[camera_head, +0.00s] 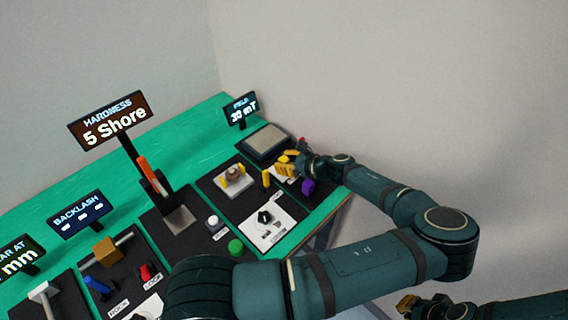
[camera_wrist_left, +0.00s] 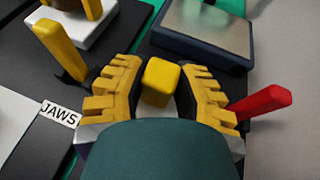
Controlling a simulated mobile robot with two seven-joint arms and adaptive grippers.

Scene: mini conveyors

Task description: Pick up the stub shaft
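I cannot tell for sure which piece is the stub shaft. A small round brownish piece (camera_head: 233,174) sits between yellow jaws on a pale block (camera_head: 236,187). My left gripper (camera_head: 287,166) is at the far right end of the bench. In the left wrist view its yellow fingers (camera_wrist_left: 160,95) are apart, with a yellow block (camera_wrist_left: 161,80) between them. Gaps show on both sides of the block, and its lower part is hidden. My right gripper (camera_head: 422,306) is low at the lower right, away from the bench; its finger opening is unclear.
A yellow post (camera_wrist_left: 57,48) stands near the JAWS label (camera_wrist_left: 60,113). A red lever (camera_wrist_left: 263,103) is close to the right finger. My arm covers part of the bench's front.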

